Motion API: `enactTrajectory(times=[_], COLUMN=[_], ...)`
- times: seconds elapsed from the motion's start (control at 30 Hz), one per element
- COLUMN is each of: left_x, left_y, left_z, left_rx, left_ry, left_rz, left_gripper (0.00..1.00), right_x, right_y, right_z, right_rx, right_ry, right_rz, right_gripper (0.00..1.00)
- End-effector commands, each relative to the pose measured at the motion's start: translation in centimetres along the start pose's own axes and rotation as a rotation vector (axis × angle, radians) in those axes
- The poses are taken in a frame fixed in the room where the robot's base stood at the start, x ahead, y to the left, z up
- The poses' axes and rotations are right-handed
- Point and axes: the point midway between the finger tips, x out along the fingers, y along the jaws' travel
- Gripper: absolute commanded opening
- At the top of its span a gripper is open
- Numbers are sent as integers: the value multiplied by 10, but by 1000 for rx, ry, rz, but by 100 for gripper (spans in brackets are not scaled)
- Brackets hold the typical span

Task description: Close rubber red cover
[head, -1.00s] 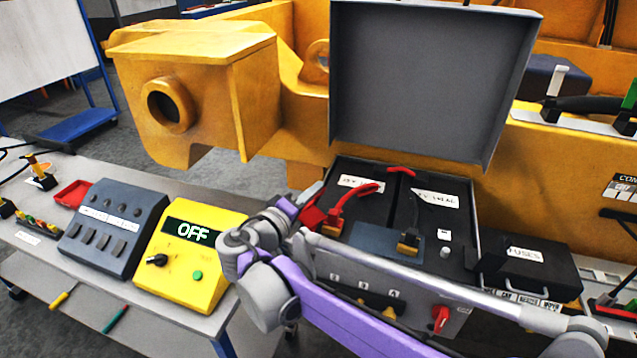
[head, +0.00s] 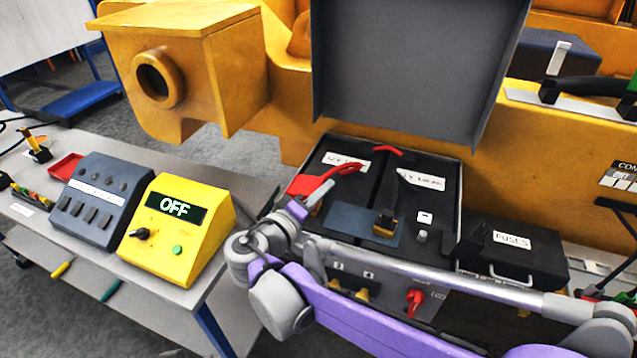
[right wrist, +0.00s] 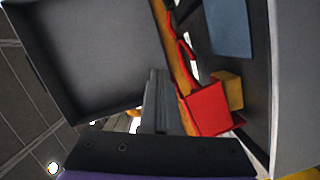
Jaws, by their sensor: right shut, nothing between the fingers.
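The red rubber cover (head: 304,184) is at the left side of the open black battery box (head: 336,150). A red cable runs up from it. In the right wrist view the cover (right wrist: 210,108) is a red block beside a brass-coloured terminal (right wrist: 229,88), which stays partly exposed. My right gripper (head: 320,194) is beside the cover, partly hidden by its own wrist. Its fingers (right wrist: 160,98) are shut and empty, just left of the cover in the right wrist view; I cannot tell whether they touch it. My left gripper is not in view.
The raised grey lid (head: 410,75) stands behind the box. A yellow OFF box (head: 178,232) and a dark switch box (head: 97,200) sit on the table at left. A red rotary switch (head: 414,302) is on the front panel. A black fuse box (head: 512,248) is at right.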

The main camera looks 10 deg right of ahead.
Motion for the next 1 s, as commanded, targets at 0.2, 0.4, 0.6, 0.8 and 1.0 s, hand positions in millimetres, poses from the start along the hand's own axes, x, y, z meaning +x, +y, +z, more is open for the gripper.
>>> enactTrajectory(times=[0.2,0.4,0.6,0.8,1.0], left_x=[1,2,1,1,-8], left_y=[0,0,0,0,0], left_z=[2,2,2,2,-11], left_rx=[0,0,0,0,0], left_ry=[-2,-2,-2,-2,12], left_rz=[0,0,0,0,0], left_gripper=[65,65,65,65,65], right_x=[2,2,3,3,8], right_y=[-4,-4,-4,-4,10], right_z=[8,10,10,10,1], right_rx=[0,0,0,0,2], right_ry=[0,0,0,0,1], right_rz=[-1,0,0,0,2], right_gripper=[0,0,0,0,0])
